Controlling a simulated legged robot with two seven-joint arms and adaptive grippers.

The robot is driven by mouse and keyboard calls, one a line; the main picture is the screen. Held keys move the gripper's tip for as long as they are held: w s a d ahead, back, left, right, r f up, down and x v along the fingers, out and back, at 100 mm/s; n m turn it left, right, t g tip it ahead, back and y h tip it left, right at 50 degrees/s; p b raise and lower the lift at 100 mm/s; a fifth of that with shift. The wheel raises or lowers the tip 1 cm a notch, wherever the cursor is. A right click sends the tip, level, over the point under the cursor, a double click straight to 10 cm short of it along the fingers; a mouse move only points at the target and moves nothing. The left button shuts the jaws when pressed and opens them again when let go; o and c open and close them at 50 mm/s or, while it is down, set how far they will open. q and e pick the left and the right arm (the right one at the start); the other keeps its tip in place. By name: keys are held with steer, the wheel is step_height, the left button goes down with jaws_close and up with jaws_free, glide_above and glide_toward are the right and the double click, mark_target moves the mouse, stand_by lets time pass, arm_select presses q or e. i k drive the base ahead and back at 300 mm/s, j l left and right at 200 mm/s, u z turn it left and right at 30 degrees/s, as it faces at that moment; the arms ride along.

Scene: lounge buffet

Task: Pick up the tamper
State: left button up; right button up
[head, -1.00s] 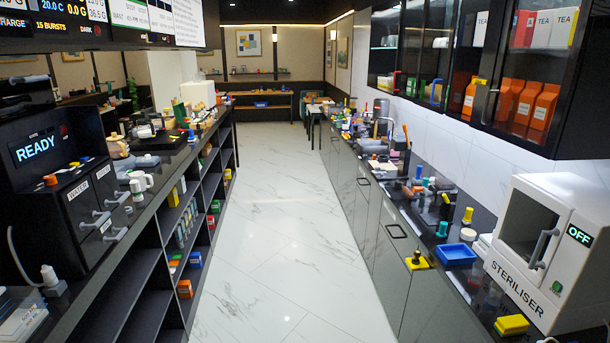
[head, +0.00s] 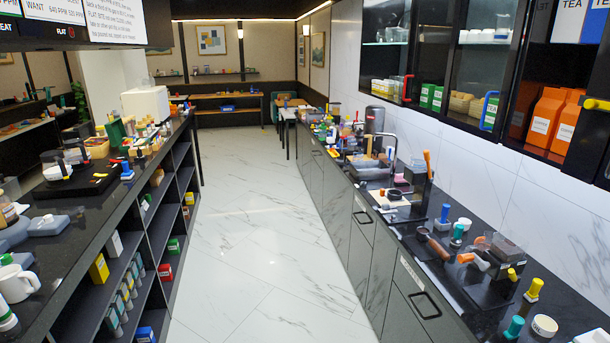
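I cannot tell for certain which thing is the tamper. Several small knob-handled tools that could be tampers stand on the right counter: a blue one (head: 445,213), a teal one (head: 458,234), a yellow one (head: 533,290) and another teal one (head: 514,327) near the lower edge. Close by lie a brown-handled tool (head: 434,245) and an orange-handled tool (head: 472,259), beside a clear-topped box (head: 503,252). Neither of my grippers is in view.
The marble aisle (head: 250,220) is clear ahead between the right counter (head: 405,255) and the left shelving counter (head: 130,235). A white mug (head: 18,283) stands at the near left. Glass-fronted cabinets (head: 460,75) hang above the right counter.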

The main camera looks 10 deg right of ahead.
mark_target(456, 241)
steer(key=i+z, duration=0.35)
steer(key=i, duration=0.15)
steer(key=i+j+z, duration=0.25)
steer(key=i+z, duration=0.15)
steer(key=i+j+z, duration=0.35)
steer(key=i, duration=0.2)
